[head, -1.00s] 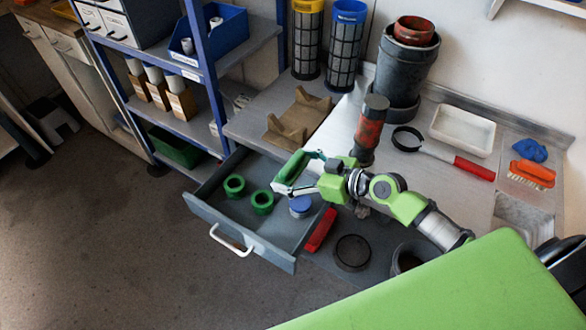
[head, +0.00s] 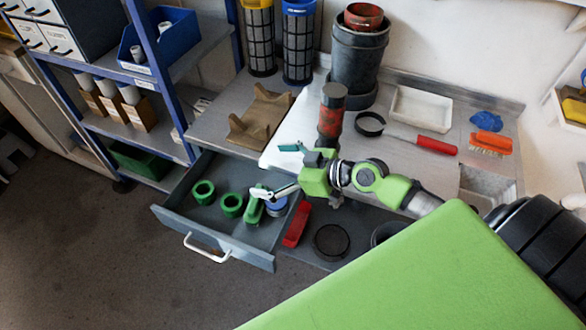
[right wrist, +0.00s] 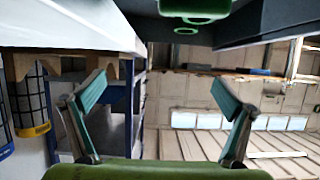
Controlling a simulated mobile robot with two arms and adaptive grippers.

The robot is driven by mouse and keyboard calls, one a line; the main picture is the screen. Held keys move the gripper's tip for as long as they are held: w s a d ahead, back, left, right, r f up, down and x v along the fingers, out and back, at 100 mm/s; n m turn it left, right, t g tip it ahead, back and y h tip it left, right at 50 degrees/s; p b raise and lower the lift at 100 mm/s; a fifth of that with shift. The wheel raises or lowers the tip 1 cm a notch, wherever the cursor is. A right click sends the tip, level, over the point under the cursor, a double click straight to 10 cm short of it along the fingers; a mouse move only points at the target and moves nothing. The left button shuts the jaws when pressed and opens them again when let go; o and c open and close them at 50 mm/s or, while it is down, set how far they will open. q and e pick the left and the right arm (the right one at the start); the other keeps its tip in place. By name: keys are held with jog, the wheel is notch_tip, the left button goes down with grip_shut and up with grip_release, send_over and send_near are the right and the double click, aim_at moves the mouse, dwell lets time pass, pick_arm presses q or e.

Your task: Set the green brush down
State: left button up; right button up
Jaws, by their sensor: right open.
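In the head view the green brush (head: 254,208) is at the open drawer (head: 172,224), between a green ring and a blue round item. One finger of my right gripper (head: 268,170) overlaps its upper end in the picture; I cannot tell whether they touch. The right gripper is open, its two fingers spread wide over the drawer's rear right part. In the right wrist view the two fingers (right wrist: 160,98) stand apart with nothing between them. A green piece shows at that view's top edge, cut off; I cannot tell which thing it is. My left gripper is not in view.
A black round dish (head: 331,241) lies to the right. A red and black cylinder (head: 331,118) stands behind the gripper. The brown rack (head: 260,113) stands behind the drawer.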

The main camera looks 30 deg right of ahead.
jog(key=b+v, duration=0.2)
jog(key=v, duration=0.6)
jog(key=shift+s+d+r, duration=0.2)
jog(key=shift+s+r, duration=0.05)
